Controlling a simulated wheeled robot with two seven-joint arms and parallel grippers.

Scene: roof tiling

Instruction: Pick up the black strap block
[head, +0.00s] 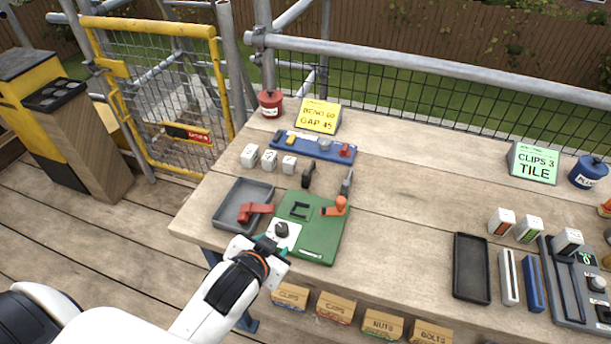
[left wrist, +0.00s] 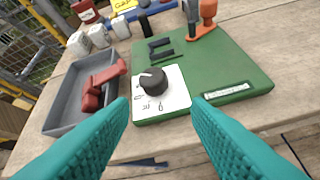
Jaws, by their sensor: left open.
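A small black upright block (head: 308,174), which looks like the black strap block, stands on the table behind the green board (head: 325,236). It also shows at the top of the left wrist view (left wrist: 146,27). The green board carries a black knob (head: 282,230) on a white dial plate, a black bracket-shaped fixture (head: 300,210) and an orange-handled clamp (head: 340,204). My left gripper (head: 274,246) is at the board's front edge, near the knob and well in front of the black block. Its teal fingers (left wrist: 160,112) are apart with nothing between them.
A grey tray (head: 226,221) with red pieces (head: 256,210) lies left of the board. White cubes (head: 269,159), a grey upright piece (head: 346,184) and a blue tool rack (head: 300,144) stand behind. The table's middle is clear. Labelled boxes (head: 336,308) sit below the front edge.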

